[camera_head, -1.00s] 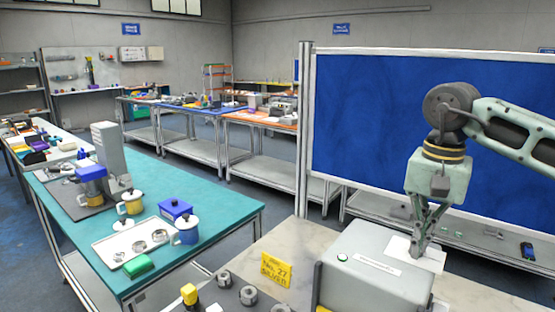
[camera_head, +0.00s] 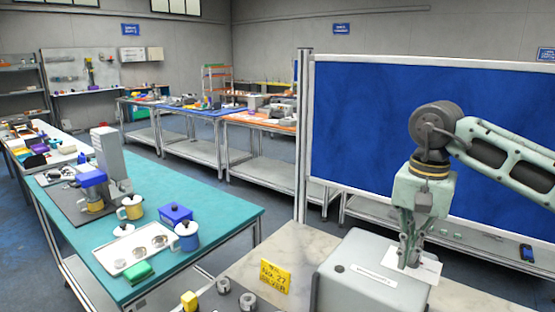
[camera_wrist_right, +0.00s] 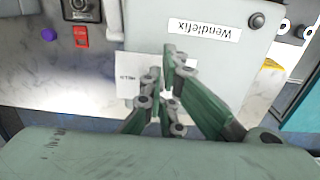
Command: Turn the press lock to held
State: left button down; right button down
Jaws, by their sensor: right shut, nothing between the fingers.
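A grey machine (camera_head: 365,282) with a white label stands on the marble-topped table at the bottom right. In the right wrist view the label on its casing (camera_wrist_right: 200,55) reads "Wendlefix" upside down. My right gripper (camera_head: 410,263) is shut and empty, pointing down by the machine's far right side over a white card (camera_head: 425,270). In the right wrist view my gripper (camera_wrist_right: 160,72) partly covers that card (camera_wrist_right: 126,68), whose small print is hard to read. A black square fitting with a round dial (camera_wrist_right: 80,9) and a red tag (camera_wrist_right: 82,36) show at upper left; I cannot tell which part is the lock.
A yellow sign (camera_head: 275,277), a yellow block (camera_head: 189,300) and grey round parts (camera_head: 248,301) sit left of the machine. A purple knob (camera_wrist_right: 48,34) shows in the right wrist view. A teal table (camera_head: 215,215) with mugs and a tray stands left. A blue panel (camera_head: 370,120) rises behind.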

jog(key=shift+w+a, duration=0.15)
jog(key=shift+w, duration=0.15)
jog(key=shift+a+p, duration=0.15)
jog(key=shift+p, duration=0.15)
dwell(0.3)
jog(key=shift+s+a, duration=0.15)
jog(key=shift+a, duration=0.1)
notch_tip(320, 180, up, 6)
jog(key=p, duration=0.5)
jog(key=shift+r, duration=0.1)
